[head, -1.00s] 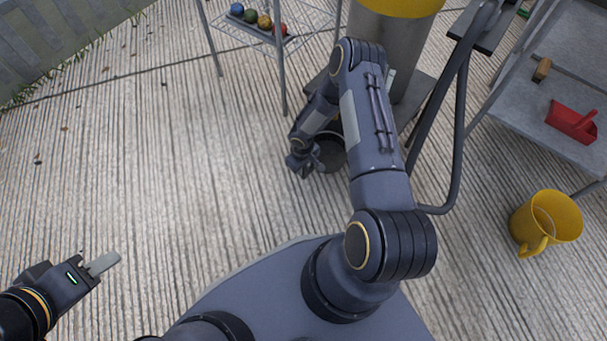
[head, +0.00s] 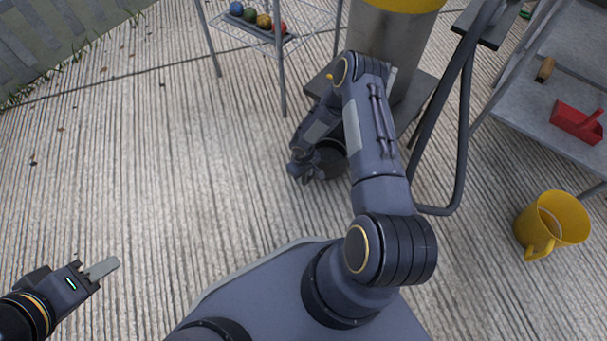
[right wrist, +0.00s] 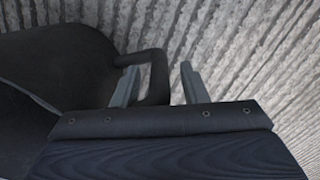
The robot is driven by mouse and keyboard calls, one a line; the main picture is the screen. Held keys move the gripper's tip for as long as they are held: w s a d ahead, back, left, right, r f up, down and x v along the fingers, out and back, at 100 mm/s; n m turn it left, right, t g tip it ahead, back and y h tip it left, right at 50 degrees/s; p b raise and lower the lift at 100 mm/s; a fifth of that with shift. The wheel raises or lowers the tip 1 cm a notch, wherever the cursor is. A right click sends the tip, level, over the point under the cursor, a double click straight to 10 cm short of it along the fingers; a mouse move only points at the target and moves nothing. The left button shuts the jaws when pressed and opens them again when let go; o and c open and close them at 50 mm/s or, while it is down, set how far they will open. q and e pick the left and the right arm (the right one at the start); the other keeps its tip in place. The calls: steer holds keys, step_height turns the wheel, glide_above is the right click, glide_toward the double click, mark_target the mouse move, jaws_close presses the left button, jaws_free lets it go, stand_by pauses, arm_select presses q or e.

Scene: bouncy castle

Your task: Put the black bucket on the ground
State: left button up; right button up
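The black bucket (head: 334,158) is low over or on the concrete in the head view, partly hidden by my right arm. I cannot tell there whether its base touches the ground. My right gripper (head: 308,172) is at its left side. In the right wrist view the bucket (right wrist: 60,70) fills the left, and its looped handle (right wrist: 158,75) passes between the two fingers of the right gripper (right wrist: 158,88). A clear gap shows between the handle and the right-hand finger, so the gripper is open around it. My left gripper (head: 100,268) is at lower left, away from everything; its finger gap is not clear.
A metal cylinder with a yellow top (head: 385,45) stands just behind the bucket. A wire rack with coloured balls (head: 258,20) is behind left. A shelf with a red dustpan (head: 577,122) and a yellow mug-shaped bucket (head: 552,222) are at right. The ground at left is clear.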

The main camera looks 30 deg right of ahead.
steer(key=shift+r+p, duration=0.35)
step_height(320, 180, up, 11)
steer(key=p, duration=0.4)
steer(key=shift+r, duration=0.15)
steer(key=s+d+r+m+t, duration=0.1)
steer(key=s+r, duration=0.1)
steer(key=r, duration=1.3)
steer(key=s+d+r+m+t, duration=0.1)
steer(key=s+r+m, duration=0.1)
steer(key=r, duration=1.2)
steer(key=s+a+r+t+y, duration=0.1)
steer(key=s+a+r, duration=0.3)
steer(key=s, duration=0.5)
steer(key=s+a+r+t+y, duration=0.2)
steer(key=s+a+r, duration=0.3)
steer(key=s+r, duration=0.3)
steer(key=shift+s+a+m+t+y, duration=0.15)
steer(key=shift+s+m+t+y, duration=0.2)
steer(key=shift+s, duration=0.25)
steer(key=shift+r, duration=0.15)
